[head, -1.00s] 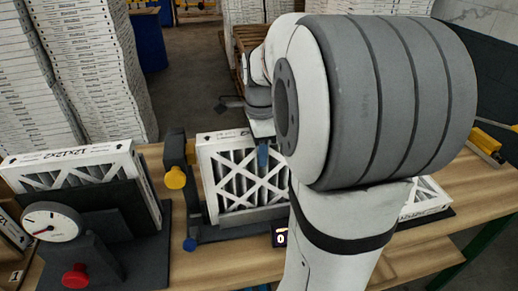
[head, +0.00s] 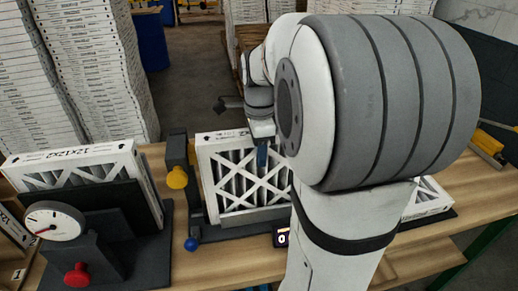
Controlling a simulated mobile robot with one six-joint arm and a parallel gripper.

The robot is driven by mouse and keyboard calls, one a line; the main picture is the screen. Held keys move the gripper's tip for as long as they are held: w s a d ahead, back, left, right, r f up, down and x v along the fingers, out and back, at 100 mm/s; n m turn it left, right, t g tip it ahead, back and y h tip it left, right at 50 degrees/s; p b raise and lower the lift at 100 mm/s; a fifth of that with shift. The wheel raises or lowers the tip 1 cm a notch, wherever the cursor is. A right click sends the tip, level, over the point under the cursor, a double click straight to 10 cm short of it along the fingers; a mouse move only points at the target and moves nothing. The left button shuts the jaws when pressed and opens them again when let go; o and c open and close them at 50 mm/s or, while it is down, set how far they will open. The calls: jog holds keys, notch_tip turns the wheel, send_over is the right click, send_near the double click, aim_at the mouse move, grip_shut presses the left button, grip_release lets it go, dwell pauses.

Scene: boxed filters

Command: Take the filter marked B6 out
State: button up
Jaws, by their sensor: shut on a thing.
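A white-framed pleated filter (head: 240,180) with an X-shaped front stands upright in a dark holder (head: 235,217) at the middle of the bench. Print runs along its top edge, too small to read, so I cannot make out a B6 mark. My gripper (head: 262,156) is at the filter's top edge, with one bluish finger in front of its face. It is shut on this filter. The other finger is hidden. My large arm link covers the filter's right side.
Another filter (head: 75,165) stands at the left behind a dark plate with a round gauge (head: 54,222) and red knob (head: 76,274). A post with a yellow knob (head: 177,178) and a blue knob (head: 191,244) is beside the holder. A filter (head: 428,198) lies right. Stacked boxes (head: 90,70) stand behind.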

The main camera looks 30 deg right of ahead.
jog(key=o, duration=0.7)
jog(key=shift+o, duration=0.2)
jog(key=shift+r+p, duration=2.75)
jog(key=shift+r, duration=0.75)
jog(key=shift+o, duration=0.2)
jog(key=o, duration=0.5)
